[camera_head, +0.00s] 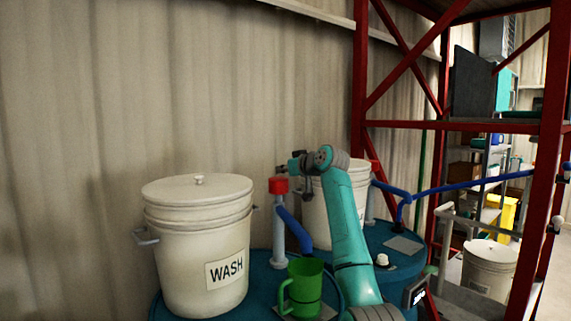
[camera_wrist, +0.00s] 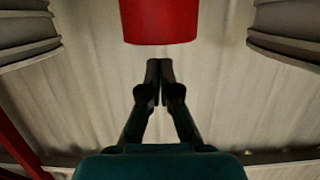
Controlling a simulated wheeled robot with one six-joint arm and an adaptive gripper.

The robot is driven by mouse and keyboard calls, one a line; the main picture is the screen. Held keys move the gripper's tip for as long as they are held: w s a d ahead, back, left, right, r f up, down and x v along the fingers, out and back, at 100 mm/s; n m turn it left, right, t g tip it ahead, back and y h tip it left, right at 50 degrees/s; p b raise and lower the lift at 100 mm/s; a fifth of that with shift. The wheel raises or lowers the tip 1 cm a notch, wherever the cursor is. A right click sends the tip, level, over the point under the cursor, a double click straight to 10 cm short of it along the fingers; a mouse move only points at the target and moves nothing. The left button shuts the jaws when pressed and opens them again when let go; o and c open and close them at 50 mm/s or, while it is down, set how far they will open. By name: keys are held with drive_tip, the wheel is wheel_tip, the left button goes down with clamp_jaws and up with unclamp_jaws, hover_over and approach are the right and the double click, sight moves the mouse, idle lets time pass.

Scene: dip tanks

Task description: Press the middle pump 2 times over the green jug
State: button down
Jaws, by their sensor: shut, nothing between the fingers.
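A pump with a red cap (camera_head: 278,185) and a pale post (camera_head: 279,235) stands on a blue drum. Its blue spout (camera_head: 296,231) slopes down to the right, towards the green jug (camera_head: 305,284). The jug stands upright on a grey plate on the drum, handle to the left. My gripper (camera_head: 282,169) is shut and empty, level, just above the red cap. In the wrist view its fingertips (camera_wrist: 160,64) meet close to the red cap (camera_wrist: 160,22); whether they touch it I cannot tell. Another blue spout (camera_head: 391,188) shows to the right, behind my arm.
A white WASH bucket (camera_head: 203,250) stands left of the pump. Another pale bucket (camera_head: 318,215) is behind my arm. A second blue drum (camera_head: 405,262) carries a grey plate (camera_head: 403,245). A red rack (camera_head: 362,70) rises at right. The corrugated wall (camera_head: 120,100) is behind.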

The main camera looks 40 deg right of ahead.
sight(284, 183)
drive_tip(key=shift+f, duration=0.8)
drive_tip(key=shift+f, duration=1.95)
drive_tip(key=shift+r, duration=0.4)
drive_tip(key=r, duration=0.3)
drive_tip(key=shift+s+d+r, duration=0.15)
drive_tip(key=shift+s+r, duration=0.25)
drive_tip(key=v, duration=0.9)
drive_tip(key=shift+s+r, duration=0.15)
drive_tip(key=shift+s, duration=0.05)
